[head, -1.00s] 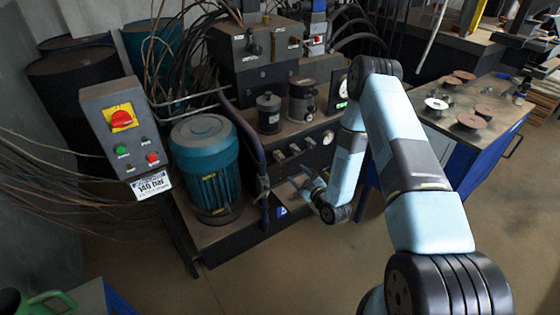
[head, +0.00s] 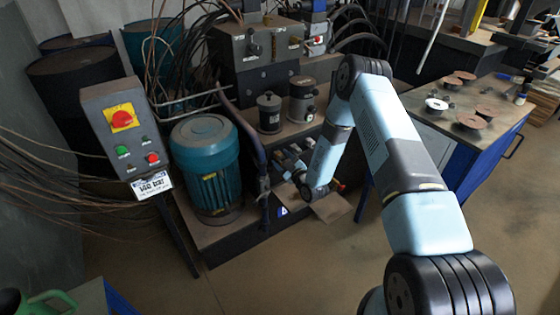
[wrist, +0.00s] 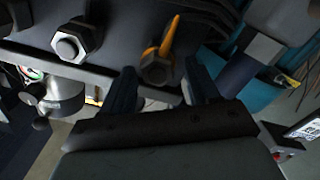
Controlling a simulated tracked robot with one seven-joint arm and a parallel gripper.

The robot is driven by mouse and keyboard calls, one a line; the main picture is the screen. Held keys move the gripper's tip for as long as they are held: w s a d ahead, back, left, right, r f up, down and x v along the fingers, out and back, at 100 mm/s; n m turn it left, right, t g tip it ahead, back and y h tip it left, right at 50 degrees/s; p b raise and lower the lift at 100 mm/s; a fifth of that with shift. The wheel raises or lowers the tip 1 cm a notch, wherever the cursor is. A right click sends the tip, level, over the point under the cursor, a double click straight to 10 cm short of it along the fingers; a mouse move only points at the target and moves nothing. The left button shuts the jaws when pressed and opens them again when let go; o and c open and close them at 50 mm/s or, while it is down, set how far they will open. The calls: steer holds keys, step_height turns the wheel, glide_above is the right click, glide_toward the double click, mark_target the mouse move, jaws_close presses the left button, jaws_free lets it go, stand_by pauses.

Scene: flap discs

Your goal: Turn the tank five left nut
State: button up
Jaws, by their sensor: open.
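In the wrist view, a hex nut (wrist: 157,68) with a yellow-orange pointer sits on the dark tank face (wrist: 120,30). A second, brighter hex nut (wrist: 71,45) is to its left in that view. My gripper (wrist: 159,78) is open, with one dark finger to each side of the pointer nut in the picture. I cannot tell whether the fingertips reach around the nut or stop short of it. In the head view, my gripper (head: 290,165) is small and partly hidden at the front of the hydraulic unit, by the row of fittings. No label shows which nut is five left.
A teal motor (head: 205,165) stands left of my gripper, with a blue-grey pipe (head: 247,135) between them. A control box (head: 120,125) on a post is further left. A workbench (head: 480,130) with discs is at the right. The floor in front is clear.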

steer(key=shift+c, duration=0.3)
steer(key=c, duration=0.9)
steer(key=shift+s+a, duration=0.1)
steer(key=shift+a, duration=0.5)
steer(key=shift+d, duration=0.35)
steer(key=shift+c, duration=0.4)
steer(key=shift+d+m, duration=0.1)
steer(key=shift+m, duration=0.3)
steer(key=m, duration=0.6)
steer(key=shift+d+f+m, duration=0.1)
steer(key=shift+d+m, duration=0.2)
steer(key=m, duration=0.4)
steer(key=shift+d, duration=0.15)
steer(key=shift+w+d+f+m, duration=0.1)
steer(key=shift+w+m, duration=0.05)
steer(key=shift+m, duration=0.95)
steer(key=shift+w+m, duration=0.1)
steer(key=shift+m, duration=1)
